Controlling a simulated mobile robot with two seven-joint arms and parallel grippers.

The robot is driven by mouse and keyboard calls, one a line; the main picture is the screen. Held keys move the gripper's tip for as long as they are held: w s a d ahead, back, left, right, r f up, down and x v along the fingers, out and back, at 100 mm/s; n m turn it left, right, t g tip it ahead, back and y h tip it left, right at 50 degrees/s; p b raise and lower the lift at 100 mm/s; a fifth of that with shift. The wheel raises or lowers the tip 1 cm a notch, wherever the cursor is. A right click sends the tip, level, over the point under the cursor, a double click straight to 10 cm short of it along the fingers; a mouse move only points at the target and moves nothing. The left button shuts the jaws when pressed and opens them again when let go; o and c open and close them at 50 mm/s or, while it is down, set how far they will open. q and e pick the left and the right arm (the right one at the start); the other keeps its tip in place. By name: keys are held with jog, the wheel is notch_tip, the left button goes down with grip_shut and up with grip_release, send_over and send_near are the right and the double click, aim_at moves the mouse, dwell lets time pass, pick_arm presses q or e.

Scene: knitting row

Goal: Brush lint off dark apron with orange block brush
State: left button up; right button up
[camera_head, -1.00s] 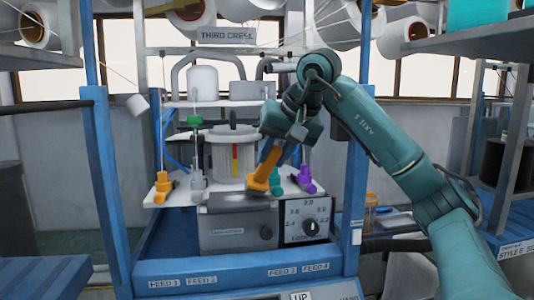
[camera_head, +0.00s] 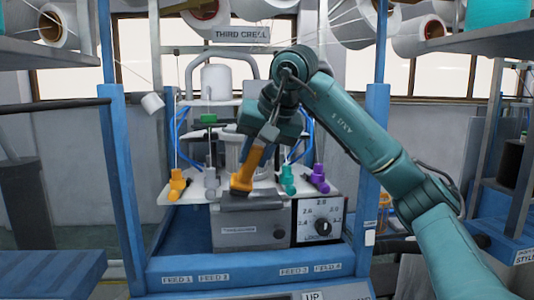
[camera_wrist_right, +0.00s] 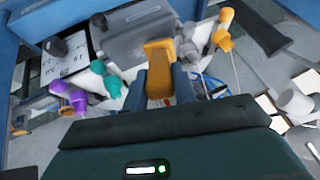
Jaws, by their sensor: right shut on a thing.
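My right gripper (camera_head: 266,138) is shut on the orange block brush (camera_head: 246,172) and holds it tilted, head down, over the machine front. In the right wrist view the brush (camera_wrist_right: 159,68) sits between the two fingers of the gripper (camera_wrist_right: 160,92). The dark apron (camera_head: 255,199) appears to be the dark sloped strip on top of the grey box, just below the brush head. I cannot tell whether the brush touches it. Any lint is too small to make out surely. My left gripper is not in view.
Orange, grey, teal (camera_head: 287,178) and purple (camera_head: 318,178) yarn feeders flank the brush along the white plate. A dial panel (camera_head: 319,220) stands right of the grey box (camera_head: 250,228). Blue posts (camera_head: 125,180) bound the machine on both sides, with yarn cones above.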

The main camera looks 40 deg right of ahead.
jog(key=shift+w+a, duration=0.2)
jog(key=shift+a, duration=0.1)
jog(key=shift+w+d+r, duration=0.1)
jog(key=shift+w, duration=0.05)
jog(key=shift+s+d, duration=1.9)
jog(key=shift+d, duration=1.15)
jog(key=shift+w+a, duration=0.65)
jog(key=shift+a, duration=0.35)
jog(key=shift+w+a, duration=0.6)
jog(key=shift+a, duration=0.45)
jog(key=shift+w+a, duration=0.65)
jog(key=shift+a, duration=0.35)
jog(key=shift+r, duration=3)
